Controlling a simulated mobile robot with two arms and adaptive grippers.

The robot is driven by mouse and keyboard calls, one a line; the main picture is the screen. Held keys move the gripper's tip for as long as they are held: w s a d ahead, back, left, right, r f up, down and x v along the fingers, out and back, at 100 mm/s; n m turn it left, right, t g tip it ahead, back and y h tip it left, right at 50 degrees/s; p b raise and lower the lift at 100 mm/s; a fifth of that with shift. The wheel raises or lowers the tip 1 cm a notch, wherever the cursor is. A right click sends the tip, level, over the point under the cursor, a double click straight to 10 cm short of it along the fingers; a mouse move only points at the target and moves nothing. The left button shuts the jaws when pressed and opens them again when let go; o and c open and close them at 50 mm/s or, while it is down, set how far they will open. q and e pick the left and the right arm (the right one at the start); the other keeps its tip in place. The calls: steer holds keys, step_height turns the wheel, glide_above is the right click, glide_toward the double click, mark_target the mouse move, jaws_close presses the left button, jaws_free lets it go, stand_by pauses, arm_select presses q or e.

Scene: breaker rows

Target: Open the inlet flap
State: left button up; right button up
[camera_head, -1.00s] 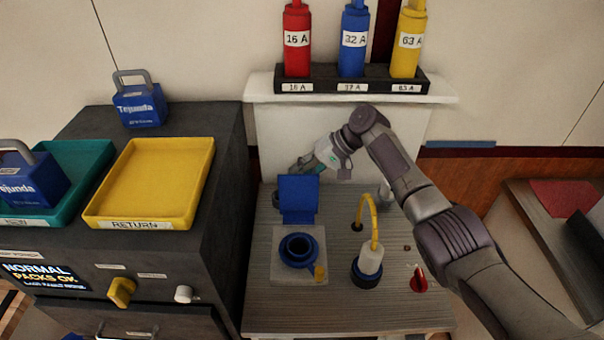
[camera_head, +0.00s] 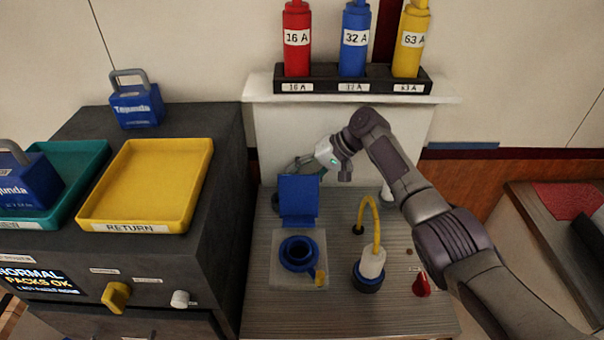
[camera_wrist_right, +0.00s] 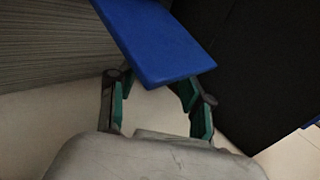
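The blue inlet flap (camera_head: 299,200) stands upright at the back edge of the round blue inlet (camera_head: 299,253), whose opening is uncovered. The inlet sits on a pale square plate on the grey worktop. My right gripper (camera_head: 304,166) is just behind the top of the flap, which partly hides its fingers. In the right wrist view, the flap (camera_wrist_right: 158,42) extends beyond the gripper's two spread fingers (camera_wrist_right: 156,105). The fingers are apart; I cannot tell whether one touches the flap. My left gripper is not in view.
A white plug with a yellow cable (camera_head: 372,262) and a red knob (camera_head: 421,285) are right of the inlet. A dark cabinet with a yellow return tray (camera_head: 150,228) stands left. A rack (camera_head: 352,80) of coloured cartridges is behind my right arm.

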steer(key=shift+r, duration=0.1)
steer(key=s+d+r, duration=0.1)
steer(key=d+r, duration=0.1)
steer(key=d, duration=1.2)
